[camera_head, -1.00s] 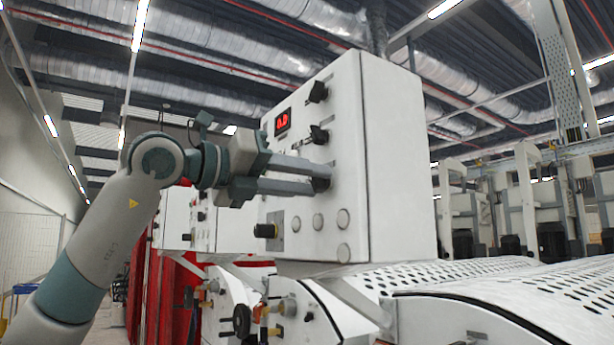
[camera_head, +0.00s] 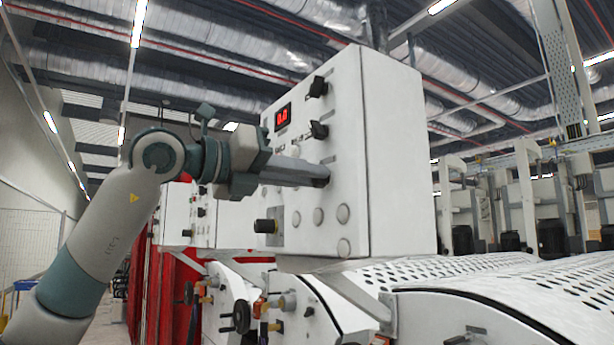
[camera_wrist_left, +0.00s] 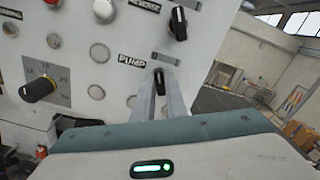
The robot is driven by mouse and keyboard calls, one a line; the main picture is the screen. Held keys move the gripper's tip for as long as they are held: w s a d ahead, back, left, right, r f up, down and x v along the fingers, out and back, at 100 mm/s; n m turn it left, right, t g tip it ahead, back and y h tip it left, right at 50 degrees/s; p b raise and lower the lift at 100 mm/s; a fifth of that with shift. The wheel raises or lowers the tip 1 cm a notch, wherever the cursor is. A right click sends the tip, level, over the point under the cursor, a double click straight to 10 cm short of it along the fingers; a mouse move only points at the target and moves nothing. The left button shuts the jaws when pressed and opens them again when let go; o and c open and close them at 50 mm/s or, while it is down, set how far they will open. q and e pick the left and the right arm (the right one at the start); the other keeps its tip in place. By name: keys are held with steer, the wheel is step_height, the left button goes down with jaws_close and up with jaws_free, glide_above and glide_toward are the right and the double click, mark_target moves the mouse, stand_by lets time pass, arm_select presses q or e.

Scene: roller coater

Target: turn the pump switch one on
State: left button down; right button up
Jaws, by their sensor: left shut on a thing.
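The pump switch (camera_wrist_left: 158,77) is a black rotary knob on the white control box (camera_head: 394,150), beside the "PUMP" label (camera_wrist_left: 132,59) in the left wrist view. My left gripper (camera_head: 322,176) reaches the panel face from the left. Its two long grey fingers (camera_wrist_left: 160,95) are closed together on the knob. My right gripper is in neither view.
Round buttons (camera_head: 318,215) and a protruding black dial (camera_head: 266,226) lie below and left of the fingers. White perforated machine covers (camera_head: 450,272) extend below the box.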

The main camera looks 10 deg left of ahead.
arm_select(q)
steer(key=m, duration=1.1)
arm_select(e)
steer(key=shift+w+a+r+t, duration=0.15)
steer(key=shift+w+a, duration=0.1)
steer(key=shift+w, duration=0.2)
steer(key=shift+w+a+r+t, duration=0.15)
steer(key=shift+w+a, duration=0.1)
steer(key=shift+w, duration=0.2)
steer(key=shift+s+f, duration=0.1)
arm_select(q)
steer(key=c, duration=1.8)
jaws_free()
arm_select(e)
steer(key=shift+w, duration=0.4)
arm_select(q)
steer(key=shift+s, duration=0.1)
